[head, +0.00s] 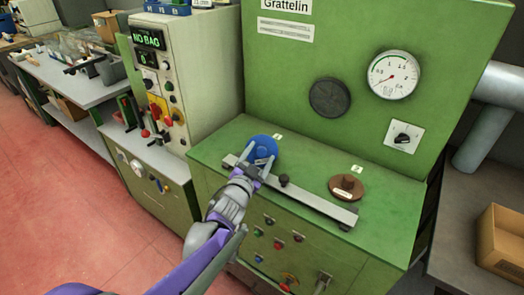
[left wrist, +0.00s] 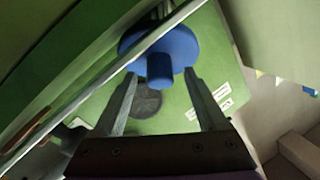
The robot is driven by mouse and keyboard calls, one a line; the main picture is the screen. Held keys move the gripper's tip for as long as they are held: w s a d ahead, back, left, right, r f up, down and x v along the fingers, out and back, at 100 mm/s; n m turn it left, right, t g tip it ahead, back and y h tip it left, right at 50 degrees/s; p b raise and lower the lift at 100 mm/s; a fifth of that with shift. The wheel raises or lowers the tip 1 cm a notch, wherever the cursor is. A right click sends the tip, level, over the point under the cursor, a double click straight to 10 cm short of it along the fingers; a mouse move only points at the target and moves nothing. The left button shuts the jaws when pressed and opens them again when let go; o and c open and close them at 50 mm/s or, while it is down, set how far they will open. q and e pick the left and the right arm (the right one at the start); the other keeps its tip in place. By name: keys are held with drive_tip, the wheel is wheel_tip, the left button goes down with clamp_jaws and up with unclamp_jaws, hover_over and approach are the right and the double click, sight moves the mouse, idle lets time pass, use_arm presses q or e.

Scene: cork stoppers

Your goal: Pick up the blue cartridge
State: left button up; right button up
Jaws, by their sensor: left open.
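The blue cartridge (head: 264,145) is a round disc with a knob in its middle. It sits on the green machine's top, at the far-left end of a metal bar (head: 320,205). My left gripper (head: 260,162) reaches it from the front, with its fingers open on either side and partly covering it. In the left wrist view, the blue cartridge (left wrist: 183,48) is straight ahead. Its knob appears between the tips of my open left gripper (left wrist: 160,78), with gaps on both sides; I cannot tell whether either finger touches the disc. My right gripper is not in view.
A brown cartridge (head: 347,187) sits on the same top, to the right. The upright green panel (head: 350,50) with a gauge (head: 394,75) stands close behind. A control cabinet (head: 190,75) rises at left. A cardboard box (head: 503,240) is at far right.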

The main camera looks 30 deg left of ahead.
use_arm(q)
drive_tip(key=shift+w+a, duration=0.1)
drive_tip(key=shift+w, duration=0.4)
clamp_jaws()
